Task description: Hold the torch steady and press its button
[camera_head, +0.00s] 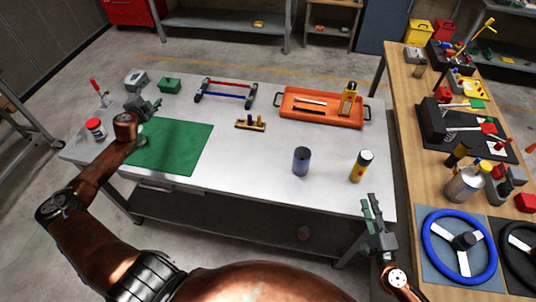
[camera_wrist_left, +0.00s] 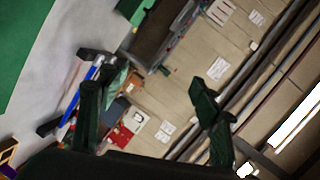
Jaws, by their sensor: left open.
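My left gripper (camera_head: 150,104) is above the table's left part, near the green mat, far from the yellow cylinder. In the left wrist view its fingers (camera_wrist_left: 147,98) are spread with nothing between them. My right gripper (camera_head: 372,200) is just off the table's front right corner, below the yellow cylinder in the picture. Its two fingers look apart and empty.
A green mat (camera_head: 181,161), a red-labelled jar (camera_head: 96,128) and a red-and-blue frame (camera_head: 226,92) share the table. An orange tray (camera_head: 300,114) holds tools. A wooden bench (camera_head: 408,176) with steering wheels stands at right.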

